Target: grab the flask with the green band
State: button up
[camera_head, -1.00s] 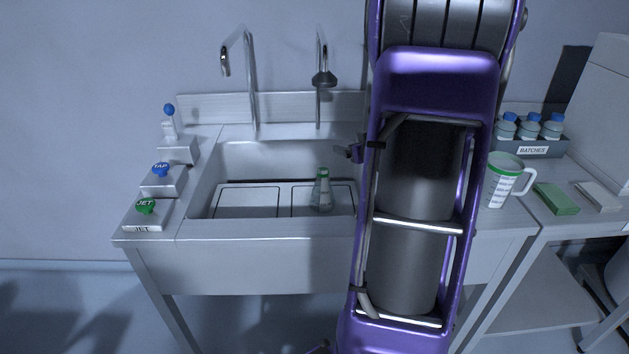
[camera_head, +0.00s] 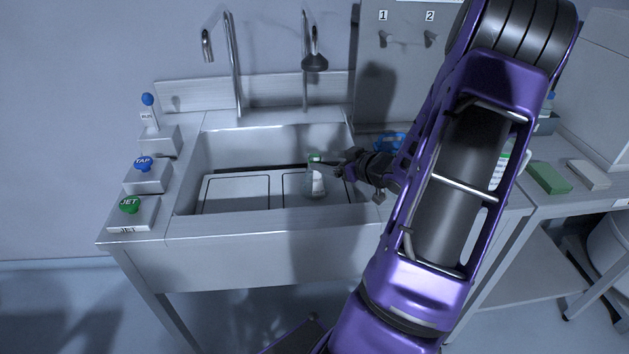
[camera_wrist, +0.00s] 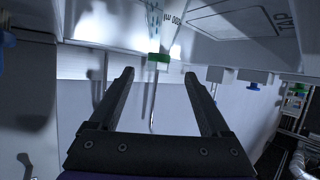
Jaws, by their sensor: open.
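The flask (camera_head: 315,183) with the green band stands upright in the right part of the sink. It is clear glass, with the green band at its neck. In the wrist view the picture is turned over, and the green band (camera_wrist: 158,58) sits in line with the gap between my fingers, near or just beyond their tips. My gripper (camera_head: 338,165) reaches into the sink from the right, beside the flask's neck. In the wrist view my gripper (camera_wrist: 159,75) is open, with nothing clamped. I cannot tell whether a finger touches the flask.
The sink (camera_head: 250,228) has two tall faucets behind it. The blue TAP button (camera_head: 143,163) and green JET button (camera_head: 129,204) sit on its left edge. A green block (camera_head: 549,177) lies on the right counter. The sink's left part is empty.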

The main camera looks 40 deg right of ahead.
aim_at(309, 155)
jog(key=b+x, duration=0.1)
jog(key=x, duration=0.8)
jog(key=shift+w+d, duration=0.1)
jog(key=shift+w, duration=0.3)
grip_shut()
